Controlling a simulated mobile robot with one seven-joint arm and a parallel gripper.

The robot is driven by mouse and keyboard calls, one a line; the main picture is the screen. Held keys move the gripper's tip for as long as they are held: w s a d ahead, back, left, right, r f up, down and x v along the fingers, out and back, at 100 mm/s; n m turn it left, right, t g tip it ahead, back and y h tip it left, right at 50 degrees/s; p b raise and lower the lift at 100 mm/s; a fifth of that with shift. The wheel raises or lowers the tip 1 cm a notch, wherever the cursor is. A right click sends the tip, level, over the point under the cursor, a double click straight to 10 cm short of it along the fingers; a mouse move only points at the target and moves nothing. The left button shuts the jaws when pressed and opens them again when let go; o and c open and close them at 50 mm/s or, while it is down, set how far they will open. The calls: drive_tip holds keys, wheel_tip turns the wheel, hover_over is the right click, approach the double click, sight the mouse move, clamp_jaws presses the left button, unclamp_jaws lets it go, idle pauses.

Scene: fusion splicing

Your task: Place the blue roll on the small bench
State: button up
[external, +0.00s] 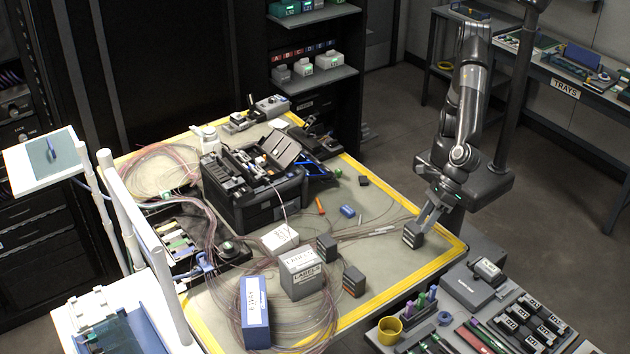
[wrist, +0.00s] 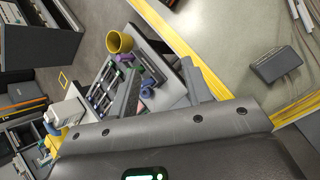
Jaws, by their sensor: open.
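A small blue ring-shaped roll (external: 445,318) sits beside purple and green pegs on the low tool surface at the lower right; it also shows in the wrist view (wrist: 147,89). A separate small blue piece (external: 347,211) lies on the yellow-edged table. Which surface is the small bench is not clear; the low tool surface (external: 398,346) is one small work surface in view. My gripper (external: 428,222) is open and empty above the table's right corner, close to a dark grey block (external: 413,235), which shows to the right of my fingers in the wrist view (wrist: 275,62).
A yellow cup (external: 390,330) stands near the blue roll. The yellow-edged table (external: 388,268) holds a splicer (external: 252,185), a labels box (external: 302,274), a blue box (external: 255,312) and loose fibre. A side bench marked TRAYS (external: 565,88) stands at the upper right.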

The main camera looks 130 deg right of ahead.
drive_tip(key=s+d+r+m, duration=0.3)
drive_tip(key=d+m, duration=0.2)
drive_tip(key=d, duration=0.3)
drive_tip(key=s+d+r+m+g+h, duration=0.1)
drive_tip(key=s+d+r+m, duration=0.3)
drive_tip(key=d, duration=0.3)
drive_tip(key=s+d+r+m, duration=0.2)
drive_tip(key=d+r+m, duration=0.1)
drive_tip(key=d+m, duration=0.4)
drive_tip(key=s+d+m, duration=0.5)
drive_tip(key=s+m, duration=0.1)
drive_tip(key=s, duration=0.2)
drive_tip(key=s+d+m+y, duration=0.1)
drive_tip(key=s+d+m, duration=0.4)
drive_tip(key=s, duration=0.3)
drive_tip(key=shift+s+r+m+g, duration=0.2)
drive_tip(key=shift+s+m+g, duration=0.15)
drive_tip(key=shift+m, duration=0.45)
